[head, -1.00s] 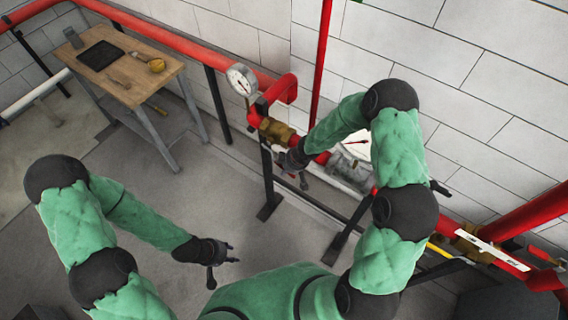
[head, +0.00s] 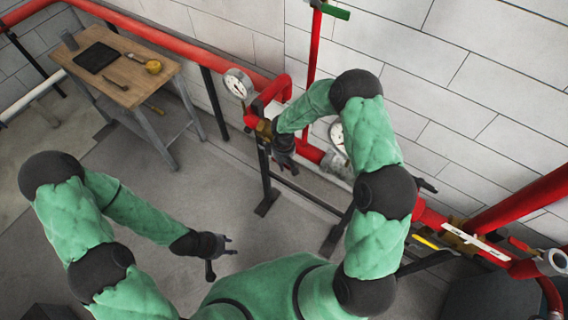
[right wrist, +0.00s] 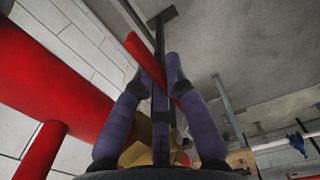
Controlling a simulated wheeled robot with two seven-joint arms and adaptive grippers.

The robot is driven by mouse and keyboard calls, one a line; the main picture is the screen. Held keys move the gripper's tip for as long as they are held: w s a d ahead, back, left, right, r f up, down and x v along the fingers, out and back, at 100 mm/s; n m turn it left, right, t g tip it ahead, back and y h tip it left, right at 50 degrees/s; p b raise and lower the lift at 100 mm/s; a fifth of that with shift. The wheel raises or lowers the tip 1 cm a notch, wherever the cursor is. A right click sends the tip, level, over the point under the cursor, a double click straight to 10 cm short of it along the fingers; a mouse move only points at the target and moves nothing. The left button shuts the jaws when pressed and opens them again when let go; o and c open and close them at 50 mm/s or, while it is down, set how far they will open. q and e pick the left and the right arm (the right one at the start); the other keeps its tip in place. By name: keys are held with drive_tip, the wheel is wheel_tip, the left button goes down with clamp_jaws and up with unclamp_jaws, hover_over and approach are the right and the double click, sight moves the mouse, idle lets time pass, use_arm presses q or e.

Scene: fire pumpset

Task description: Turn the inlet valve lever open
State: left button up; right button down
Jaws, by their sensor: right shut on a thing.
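The brass inlet valve (head: 264,130) sits on the red pipe below a gauge, partly hidden by my right arm. Its red lever (right wrist: 146,57) shows in the right wrist view, running between the two purple fingers of my right gripper (right wrist: 162,80). The fingers are shut on the lever. In the head view my right gripper (head: 284,158) is dark and small beside the valve, and the lever is hard to make out there. My left gripper (head: 228,246) is open and empty over the grey floor.
A round gauge (head: 238,83) stands left of the valve, and a second gauge (head: 337,133) shows behind my right arm. A red pipe (right wrist: 45,85) runs close to the right gripper. A wooden table (head: 135,78) stands far left.

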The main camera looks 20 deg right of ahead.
drive_tip(key=c, duration=1.2)
unclamp_jaws()
drive_tip(key=shift+c, duration=0.2)
drive_tip(key=shift+r, duration=0.15)
wheel_tip(320, 180, up, 12)
drive_tip(key=shift+a, duration=0.1)
